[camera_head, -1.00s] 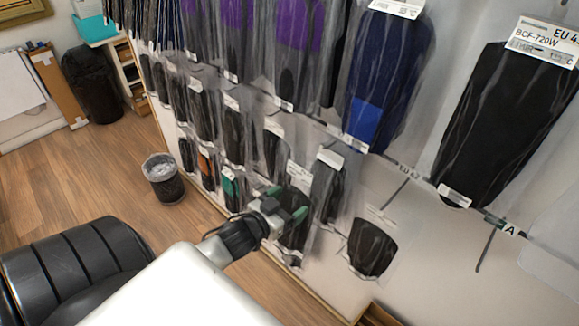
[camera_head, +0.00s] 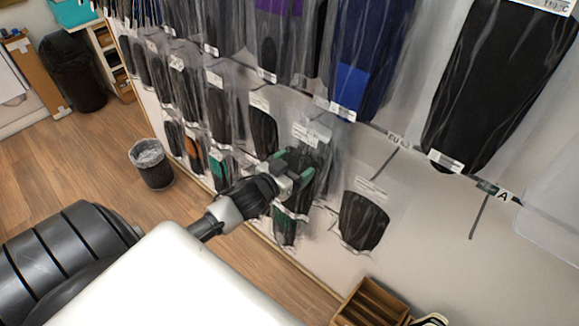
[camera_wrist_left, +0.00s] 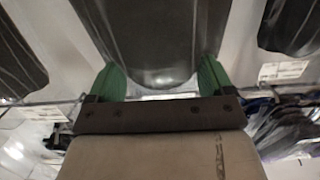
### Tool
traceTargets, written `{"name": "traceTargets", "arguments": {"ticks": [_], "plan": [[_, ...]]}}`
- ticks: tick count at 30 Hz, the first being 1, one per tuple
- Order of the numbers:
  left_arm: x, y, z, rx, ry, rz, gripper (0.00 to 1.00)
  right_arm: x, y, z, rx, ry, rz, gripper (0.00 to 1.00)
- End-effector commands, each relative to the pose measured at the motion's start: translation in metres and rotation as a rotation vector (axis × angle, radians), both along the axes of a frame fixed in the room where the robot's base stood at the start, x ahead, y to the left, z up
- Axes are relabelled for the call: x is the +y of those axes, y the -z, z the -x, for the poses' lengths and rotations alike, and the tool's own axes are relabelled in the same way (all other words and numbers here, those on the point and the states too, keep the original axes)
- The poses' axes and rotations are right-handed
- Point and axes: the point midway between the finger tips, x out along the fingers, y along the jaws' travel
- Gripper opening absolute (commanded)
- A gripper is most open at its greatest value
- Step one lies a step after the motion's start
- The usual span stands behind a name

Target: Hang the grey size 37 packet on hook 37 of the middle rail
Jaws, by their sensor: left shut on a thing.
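My left gripper (camera_head: 291,173) has green fingers and is in front of the wall rack, low among the hanging packets. In the left wrist view the fingers (camera_wrist_left: 160,80) are on either side of a dark grey insole packet (camera_wrist_left: 155,35), and the gripper is shut on it. Its size print cannot be read. In the head view the held packet overlaps neighbouring clear packets, so its outline is unclear. A rail (camera_head: 398,140) with number tags runs down to the right above the gripper. Hook 37 cannot be picked out. My right gripper is out of view.
A lone dark packet (camera_head: 362,222) hangs right of the gripper. A bare hook (camera_head: 478,217) sticks out farther right. Packets crowd the left side. A wooden crate (camera_head: 372,303) stands at the bottom, and a waste bin (camera_head: 152,168) stands on the floor at left.

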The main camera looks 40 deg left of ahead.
Motion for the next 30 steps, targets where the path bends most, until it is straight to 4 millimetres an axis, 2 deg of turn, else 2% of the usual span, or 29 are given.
{"name": "traceTargets", "arguments": {"ticks": [13, 30], "plan": [[-0.001, 0.006, -0.023, -0.002, 0.000, 0.000, 0.33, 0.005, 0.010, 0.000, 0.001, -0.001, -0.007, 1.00], [-0.002, 0.010, -0.026, -0.001, 0.000, -0.001, 0.33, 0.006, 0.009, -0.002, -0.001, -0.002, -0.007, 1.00]]}}
